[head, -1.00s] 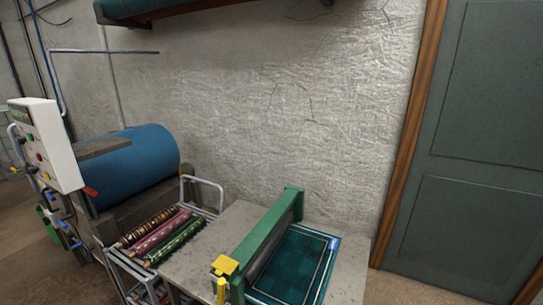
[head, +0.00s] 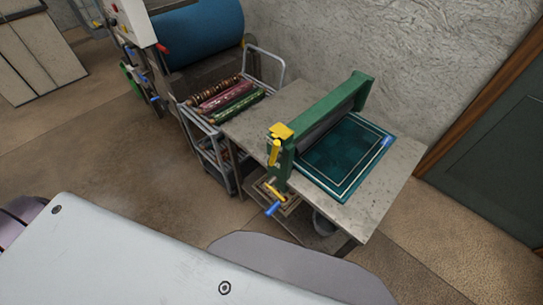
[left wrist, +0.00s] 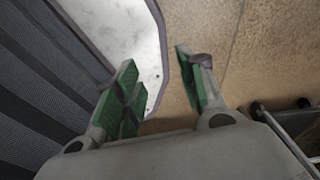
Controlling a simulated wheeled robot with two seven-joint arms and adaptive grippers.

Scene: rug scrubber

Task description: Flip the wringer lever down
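The green wringer (head: 346,95) stands across the grey table (head: 389,192). A yellow cap (head: 281,131) tops its near post, with a yellow lever (head: 274,152) beside it, pointing roughly up and down. Lower on the same post is a crank with a blue grip (head: 272,209). A dark teal rug (head: 347,152) lies flat at the wringer. My left gripper (left wrist: 160,85) is open and empty in the left wrist view, its green-padded fingers apart over brown floor and part of my body. It is apart from the wringer. My right gripper is not in view.
A metal cart (head: 267,52) with several rolled rugs (head: 228,95) stands left of the table. A blue drum (head: 198,32) is behind it. A bucket (head: 324,223) sits below the table. Brown floor (head: 120,150) is free in front. A wall and door (head: 490,150) bound the right.

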